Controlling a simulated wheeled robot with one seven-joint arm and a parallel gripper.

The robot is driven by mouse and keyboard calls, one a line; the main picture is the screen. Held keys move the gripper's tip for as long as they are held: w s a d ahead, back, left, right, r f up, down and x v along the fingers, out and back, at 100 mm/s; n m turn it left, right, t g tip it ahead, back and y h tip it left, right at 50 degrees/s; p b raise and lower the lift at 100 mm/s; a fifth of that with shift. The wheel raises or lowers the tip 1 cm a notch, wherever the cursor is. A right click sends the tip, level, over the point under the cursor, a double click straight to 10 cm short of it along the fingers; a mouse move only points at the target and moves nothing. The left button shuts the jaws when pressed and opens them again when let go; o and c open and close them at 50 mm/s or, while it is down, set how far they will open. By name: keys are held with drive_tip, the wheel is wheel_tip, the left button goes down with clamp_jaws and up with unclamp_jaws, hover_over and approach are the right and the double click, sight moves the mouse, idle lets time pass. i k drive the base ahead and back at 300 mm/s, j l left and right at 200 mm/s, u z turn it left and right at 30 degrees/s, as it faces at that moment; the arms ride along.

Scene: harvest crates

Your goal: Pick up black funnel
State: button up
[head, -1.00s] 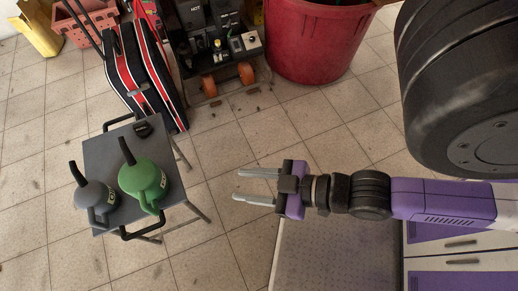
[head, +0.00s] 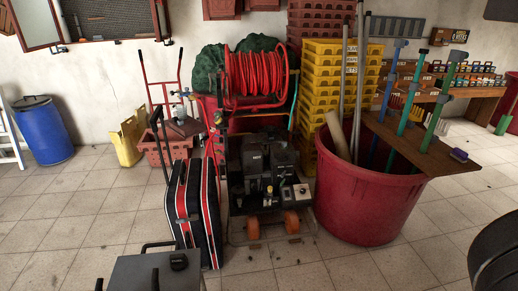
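I cannot make out a black funnel for certain. A small black object (head: 179,261) lies on the far part of a grey stool top (head: 135,272) at the bottom left of the head view; its shape is too small to tell. My gripper is out of the frame. Only a dark rounded part of my arm shows at the lower right.
A black and red case (head: 188,212) stands behind the stool. A wheeled machine (head: 262,180), a red tub (head: 370,195) with tools and a board, and yellow crates (head: 330,75) stand further back. A blue barrel (head: 42,130) is at the left. Tiled floor is open at left and front.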

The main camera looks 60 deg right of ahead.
sight(271, 131)
drive_tip(key=z, duration=1.6)
drive_tip(key=i+j, duration=0.15)
drive_tip(key=i, duration=0.35)
drive_tip(key=i+j, duration=0.1)
drive_tip(key=i, duration=0.35)
drive_tip(key=i+j+z, duration=0.1)
drive_tip(key=i, duration=0.4)
drive_tip(key=i+j, duration=0.2)
drive_tip(key=i, duration=0.3)
drive_tip(key=i+j, duration=0.15)
drive_tip(key=i, duration=0.3)
drive_tip(key=z, duration=0.05)
